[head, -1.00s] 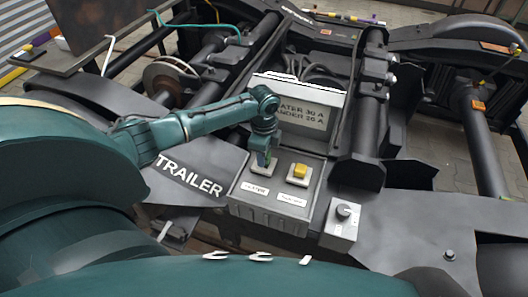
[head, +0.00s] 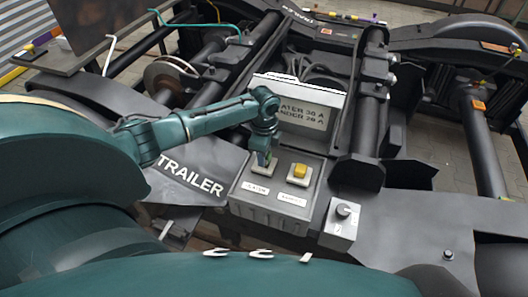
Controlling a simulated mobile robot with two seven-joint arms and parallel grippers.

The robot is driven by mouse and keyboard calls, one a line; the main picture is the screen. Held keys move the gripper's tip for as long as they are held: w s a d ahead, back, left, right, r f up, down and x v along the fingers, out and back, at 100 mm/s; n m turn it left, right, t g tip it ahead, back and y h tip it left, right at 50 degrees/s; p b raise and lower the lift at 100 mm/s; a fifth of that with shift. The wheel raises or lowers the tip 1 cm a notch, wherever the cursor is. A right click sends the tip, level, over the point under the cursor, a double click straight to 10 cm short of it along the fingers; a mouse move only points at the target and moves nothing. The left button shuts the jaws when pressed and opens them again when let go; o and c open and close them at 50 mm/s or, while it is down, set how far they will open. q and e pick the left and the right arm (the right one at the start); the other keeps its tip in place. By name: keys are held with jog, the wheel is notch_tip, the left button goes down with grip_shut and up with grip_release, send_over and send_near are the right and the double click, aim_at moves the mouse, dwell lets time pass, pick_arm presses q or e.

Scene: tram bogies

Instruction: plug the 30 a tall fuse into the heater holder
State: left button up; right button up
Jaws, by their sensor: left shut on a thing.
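The left holder (head: 262,170) sits above a label that seems to read HEATER. The right holder (head: 299,178) carries a yellow fuse (head: 300,170) above a second label. My left gripper (head: 263,158) points down over the heater holder and is shut on a small green fuse (head: 265,158). The fingers hide most of the fuse, so I cannot tell whether it is fully seated. My right gripper is not in view.
A sign (head: 302,114) lettered with the heater and sander ampere ratings stands behind the box.

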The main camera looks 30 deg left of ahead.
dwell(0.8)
pick_arm(q)
jog(key=shift+p, duration=0.45)
jog(key=shift+f+b, duration=0.3)
jog(key=shift+f, duration=0.25)
jog(key=o, duration=1)
